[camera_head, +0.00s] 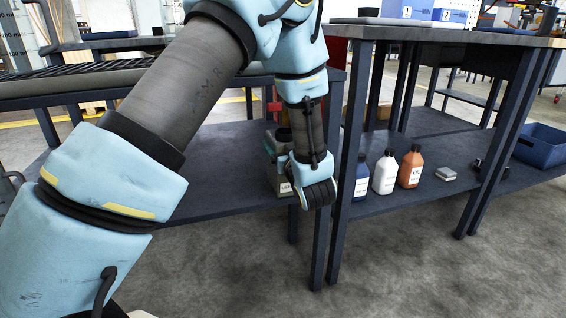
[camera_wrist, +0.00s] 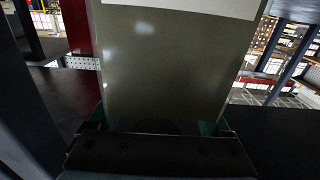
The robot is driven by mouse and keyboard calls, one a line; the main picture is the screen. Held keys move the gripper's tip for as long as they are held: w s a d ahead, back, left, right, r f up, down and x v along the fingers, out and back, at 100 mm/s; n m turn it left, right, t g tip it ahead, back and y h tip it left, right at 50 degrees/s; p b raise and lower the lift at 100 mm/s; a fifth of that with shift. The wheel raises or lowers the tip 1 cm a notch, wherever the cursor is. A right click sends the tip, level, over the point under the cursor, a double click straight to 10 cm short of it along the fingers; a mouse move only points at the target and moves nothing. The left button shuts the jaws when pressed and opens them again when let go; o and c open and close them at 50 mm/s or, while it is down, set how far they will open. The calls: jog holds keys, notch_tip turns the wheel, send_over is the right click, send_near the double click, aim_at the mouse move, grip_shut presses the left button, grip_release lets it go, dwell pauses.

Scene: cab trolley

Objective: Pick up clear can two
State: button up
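One can (camera_head: 271,178), greyish with a pale lettered label, stands on the lower shelf in the head view, partly hidden by my arm. In the wrist view a large grey-green, glossy can body (camera_wrist: 180,75) with a pale label at the top fills the middle. Whether it is clear can two I cannot tell. My gripper (camera_wrist: 164,128) is right up against this body, with greenish finger edges at its left and right sides. Whether the fingers press on it is not visible.
The can's shelf (camera_head: 225,165) is otherwise mostly bare. A dark table leg (camera_head: 345,165) stands close to the right of my wrist. Beyond it are a blue bottle (camera_head: 361,180), a white bottle (camera_head: 384,175), an orange bottle (camera_head: 410,170) and a blue crate (camera_head: 540,145).

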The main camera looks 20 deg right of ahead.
grip_shut()
dwell(0.4)
jog(key=shift+r, duration=0.15)
jog(key=s+a+p, duration=0.2)
jog(key=s+p, duration=0.2)
jog(key=s, duration=1.4)
jog(key=shift+r, duration=0.45)
jog(key=s+a, duration=0.2)
jog(key=s, duration=1.2)
jog(key=shift+s+p, duration=0.3)
jog(key=shift+s, duration=0.1)
dwell(1.1)
